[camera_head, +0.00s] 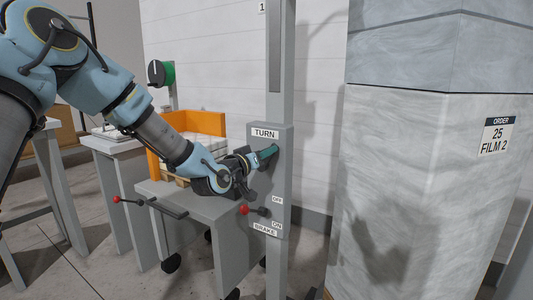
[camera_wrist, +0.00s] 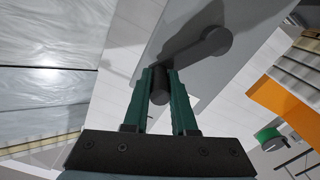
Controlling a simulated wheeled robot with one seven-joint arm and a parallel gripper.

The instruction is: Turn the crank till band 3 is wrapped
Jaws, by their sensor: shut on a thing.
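The crank shows in the wrist view as a dark arm (camera_wrist: 200,50) on a grey panel, with a dark round handle (camera_wrist: 159,92) at its end. My gripper (camera_wrist: 160,75) is shut on this handle, one green finger on each side. In the head view my gripper (camera_head: 267,154) is at the grey control box (camera_head: 285,180), just below the TURN label (camera_head: 265,133); the crank is mostly hidden there. A tall load (camera_head: 400,200) in pale, film-like wrap stands at right, with a greyer upper part and an "ORDER 25 FILM 2" label (camera_head: 497,136). No band 3 mark is readable.
A brake lever with a red knob (camera_head: 244,209) sticks out below my gripper, near the OFF, ON and BRAKE labels. A grey post (camera_head: 281,60) rises above the box, beside a "1" sign (camera_head: 262,7). A grey bench (camera_head: 200,205) and an orange bin (camera_head: 205,121) stand left.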

